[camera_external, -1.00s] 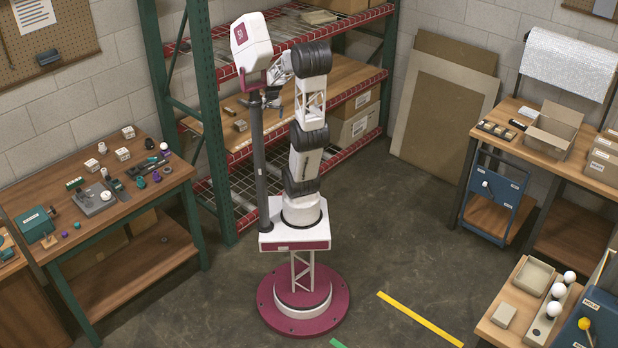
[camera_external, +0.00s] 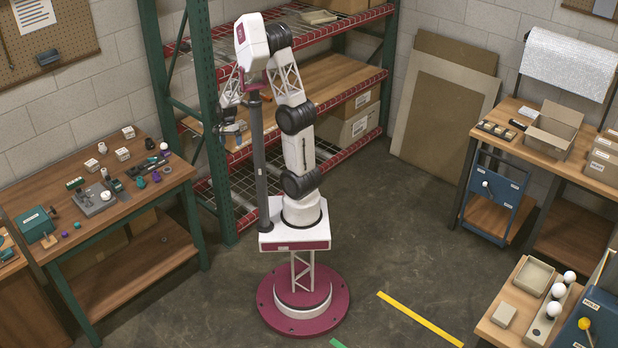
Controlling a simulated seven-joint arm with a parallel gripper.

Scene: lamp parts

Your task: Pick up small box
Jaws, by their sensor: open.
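My gripper (camera_external: 232,136) is at the end of my folded arm, over the left part of the wooden middle shelf (camera_external: 340,77) of the green rack. It points downward and is open. In the earlier view a small brown box lies on this shelf board where the gripper now is. The gripper and arm now cover that spot, so I cannot tell whether the fingers are around the small box or only above it. I see nothing held clearly between the fingers.
The rack's green upright (camera_external: 207,110) stands close left of my gripper. Larger cartons (camera_external: 350,128) sit on the lower shelf. A bench with small parts (camera_external: 110,195) is at the left. An open carton (camera_external: 553,130) stands on the right bench.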

